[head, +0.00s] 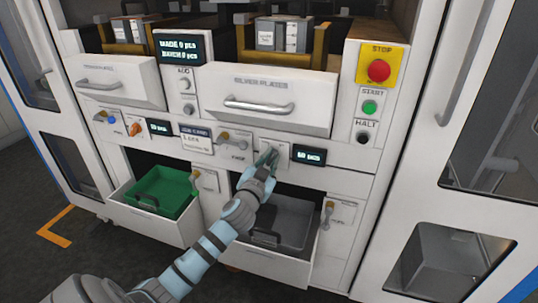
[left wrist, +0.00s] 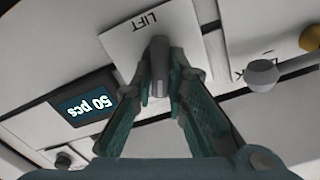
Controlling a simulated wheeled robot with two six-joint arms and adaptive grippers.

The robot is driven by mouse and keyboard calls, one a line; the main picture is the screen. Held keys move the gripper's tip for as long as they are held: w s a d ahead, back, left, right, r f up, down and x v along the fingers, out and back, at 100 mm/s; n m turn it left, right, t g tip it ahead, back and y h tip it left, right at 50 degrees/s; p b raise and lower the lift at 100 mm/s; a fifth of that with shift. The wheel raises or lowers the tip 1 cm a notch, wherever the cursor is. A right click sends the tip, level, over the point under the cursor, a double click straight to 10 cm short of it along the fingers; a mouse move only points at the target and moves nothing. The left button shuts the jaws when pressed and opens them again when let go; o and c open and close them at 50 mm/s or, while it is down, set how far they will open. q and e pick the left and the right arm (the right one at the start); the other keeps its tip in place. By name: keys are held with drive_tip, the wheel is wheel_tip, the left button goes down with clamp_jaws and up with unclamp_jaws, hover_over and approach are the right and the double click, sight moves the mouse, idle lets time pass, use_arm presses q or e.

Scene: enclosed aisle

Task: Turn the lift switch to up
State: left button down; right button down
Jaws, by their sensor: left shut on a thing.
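The lift switch (left wrist: 158,62) is a small dark grey lever on a white plate (left wrist: 190,45) marked LIFT, seen upside down in the left wrist view. In the head view the white plate (head: 282,150) sits on the machine front, left of the "50 pcs" display (head: 308,154). My left gripper (left wrist: 160,85) is shut on the lift switch, one teal finger at each side of it. In the head view my left gripper (head: 267,160) hides most of the switch. Its exact setting is hard to read. My right gripper is not in view.
A lever with a round grey knob (left wrist: 262,70) is beside the lift plate in the wrist view. Below are open drawers with a green bin (head: 160,190) and a grey bin (head: 290,218). A red stop button (head: 379,70) is at upper right. A handled drawer (head: 265,98) juts out above.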

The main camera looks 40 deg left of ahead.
use_arm(q)
drive_tip(key=shift+m+p, duration=0.3)
drive_tip(key=shift+m, duration=0.4)
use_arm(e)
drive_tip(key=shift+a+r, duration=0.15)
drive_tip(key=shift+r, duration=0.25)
use_arm(q)
drive_tip(key=shift+f, duration=0.1)
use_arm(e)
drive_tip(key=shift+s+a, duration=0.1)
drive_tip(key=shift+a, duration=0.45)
